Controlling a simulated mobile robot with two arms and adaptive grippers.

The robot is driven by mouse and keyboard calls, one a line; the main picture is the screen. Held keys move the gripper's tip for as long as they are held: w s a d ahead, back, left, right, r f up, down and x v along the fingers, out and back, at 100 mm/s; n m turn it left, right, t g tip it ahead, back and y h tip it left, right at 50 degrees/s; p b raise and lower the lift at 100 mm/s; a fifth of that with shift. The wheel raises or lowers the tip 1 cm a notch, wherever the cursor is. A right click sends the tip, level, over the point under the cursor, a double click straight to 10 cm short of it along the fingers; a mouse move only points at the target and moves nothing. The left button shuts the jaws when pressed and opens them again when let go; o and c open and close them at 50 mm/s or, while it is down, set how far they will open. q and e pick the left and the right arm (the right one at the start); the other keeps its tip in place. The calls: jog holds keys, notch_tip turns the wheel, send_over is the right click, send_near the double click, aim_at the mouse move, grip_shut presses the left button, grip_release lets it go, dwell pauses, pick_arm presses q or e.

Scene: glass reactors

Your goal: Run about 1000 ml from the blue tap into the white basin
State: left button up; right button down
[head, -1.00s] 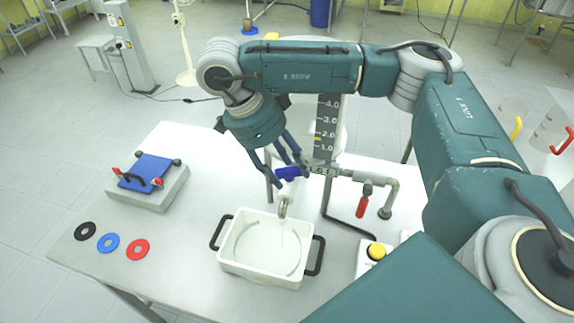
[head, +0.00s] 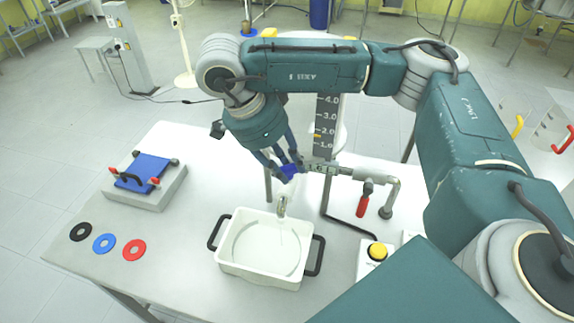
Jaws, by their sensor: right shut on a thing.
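The blue tap handle (head: 290,172) sits on the left end of the grey pipe (head: 340,171), above the white basin. My right gripper (head: 282,169) is shut on this handle, its dark fingers partly covering it. The metal spout (head: 282,206) points down over the basin. A faint thin stream seems to fall from it. The white basin (head: 240,270) stands on the table with dark side handles; pale liquid and a faint ring show inside. A small display on the pipe (head: 318,168) carries digits too small to read surely. My left gripper is not in view.
A red-handled valve (head: 362,206) hangs on the pipe's right part. A dark scale (head: 326,118) stands behind. A yellow button (head: 376,251) is right of the basin. A blue-topped press (head: 146,172) and black, blue and red rings (head: 134,250) lie left. The table between is clear.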

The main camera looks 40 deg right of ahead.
jog(key=c, duration=1.4)
grip_release()
jog(key=v, duration=1.2)
jog(key=shift+w, duration=0.1)
